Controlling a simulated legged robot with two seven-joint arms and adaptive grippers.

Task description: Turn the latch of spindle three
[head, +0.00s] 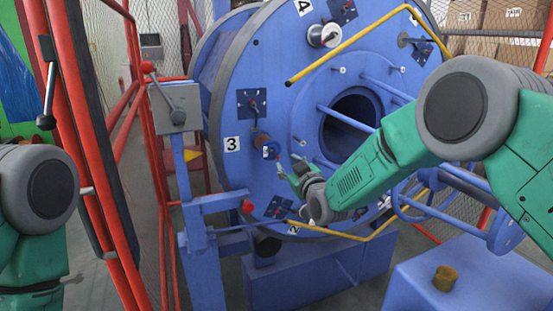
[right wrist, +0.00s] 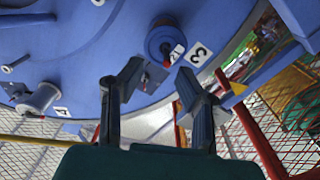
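The blue drum face carries a white label "3" (head: 232,144). Beside it is spindle three (head: 261,138), a brown bobbin with a small blue latch part (head: 269,152) at its near end, with a red tip. My right gripper (head: 287,172) is just below and right of that latch part, apart from it as far as I can tell. In the right wrist view, the two fingers (right wrist: 158,82) are spread with a gap. Spindle three (right wrist: 163,36) and its label (right wrist: 198,53) lie beyond the fingertips. My left arm shows at the left edge; its gripper is out of view.
A yellow bent tube (head: 345,48) crosses the drum front, and another spindle (head: 322,36) sits near label "4". Blue rods stick out around the central hole (head: 350,125). A grey box on a blue post (head: 178,105) and a red fence frame (head: 85,130) stand at left.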

